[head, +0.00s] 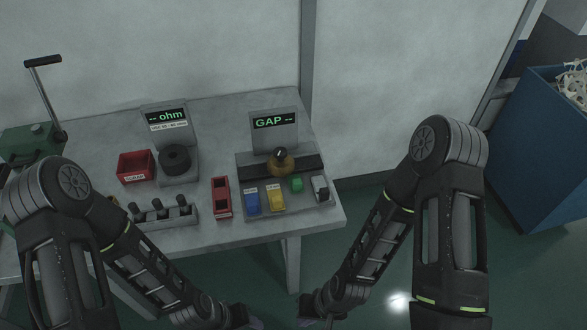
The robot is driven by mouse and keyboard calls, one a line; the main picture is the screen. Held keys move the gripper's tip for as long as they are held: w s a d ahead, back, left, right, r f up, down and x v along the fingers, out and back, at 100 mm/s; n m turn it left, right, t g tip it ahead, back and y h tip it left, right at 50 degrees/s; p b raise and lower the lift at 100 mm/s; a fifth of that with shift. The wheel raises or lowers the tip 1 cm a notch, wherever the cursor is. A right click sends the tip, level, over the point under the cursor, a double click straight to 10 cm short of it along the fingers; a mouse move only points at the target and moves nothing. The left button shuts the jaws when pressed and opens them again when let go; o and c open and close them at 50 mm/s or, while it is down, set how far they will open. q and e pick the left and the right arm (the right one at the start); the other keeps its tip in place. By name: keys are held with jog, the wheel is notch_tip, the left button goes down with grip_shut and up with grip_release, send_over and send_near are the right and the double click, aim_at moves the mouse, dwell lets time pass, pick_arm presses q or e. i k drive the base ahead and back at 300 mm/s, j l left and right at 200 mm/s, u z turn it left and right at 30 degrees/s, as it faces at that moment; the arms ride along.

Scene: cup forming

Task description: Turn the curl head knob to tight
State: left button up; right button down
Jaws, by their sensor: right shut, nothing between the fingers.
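No part in view is labelled as the curl head. The GAP unit (273,128) stands at the right end of the table and its display reads "GAP --". A round brass piece with a dark knob-like top (280,161) sits at its front; I cannot tell its setting or whether it is the curl head knob. My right gripper (312,318) is low at the bottom edge, in front of the table and well away from the unit. It is shut and empty. My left gripper (246,321) is at the bottom edge, cut off, its jaws unclear.
The grey table (222,105) also holds an ohm meter (167,120), a red bin (136,166), a black-pegged rack (160,213), a red holder (221,198) and coloured blocks (277,200). A green lever machine (30,142) stands left. A blue bin (535,160) stands right.

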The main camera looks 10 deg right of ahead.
aim_at(280, 153)
jog(key=j+z, duration=0.15)
jog(key=z, duration=0.25)
jog(key=j+z, duration=0.1)
jog(key=z, duration=0.35)
jog(key=j+z, duration=0.1)
jog(key=z, duration=0.3)
jog(key=k+j+z, duration=0.1)
jog(key=z, duration=0.35)
